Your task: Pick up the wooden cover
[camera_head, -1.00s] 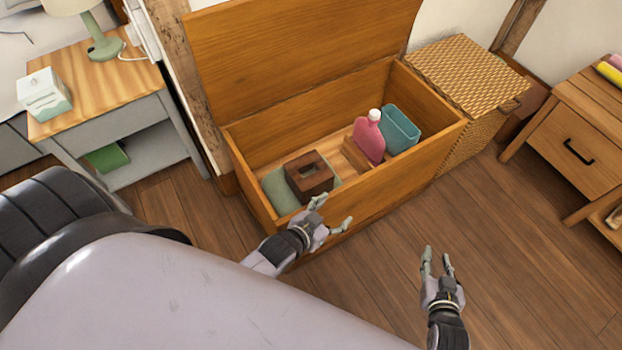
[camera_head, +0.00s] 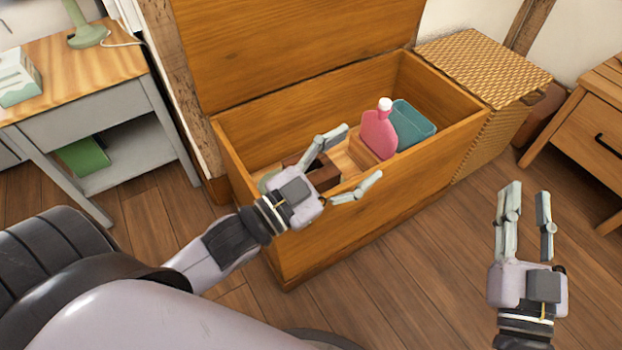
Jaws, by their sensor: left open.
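The wooden cover (camera_head: 325,176) is a dark brown box with an opening in its top, as the earlier picture shows. It sits inside the open wooden chest (camera_head: 330,233), near its front left, and is now mostly hidden behind my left gripper. My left gripper (camera_head: 357,156) is open over the chest's front wall, in front of the cover in this view. Whether it touches the cover I cannot tell. My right gripper (camera_head: 527,194) is open and empty over the floor, right of the chest.
A pink bottle (camera_head: 379,134) and a teal bin (camera_head: 411,122) stand in the chest's right part. The raised lid (camera_head: 290,45) stands behind. A wicker box (camera_head: 485,65), a grey nightstand (camera_head: 90,75) and a wooden drawer unit (camera_head: 590,125) flank the chest.

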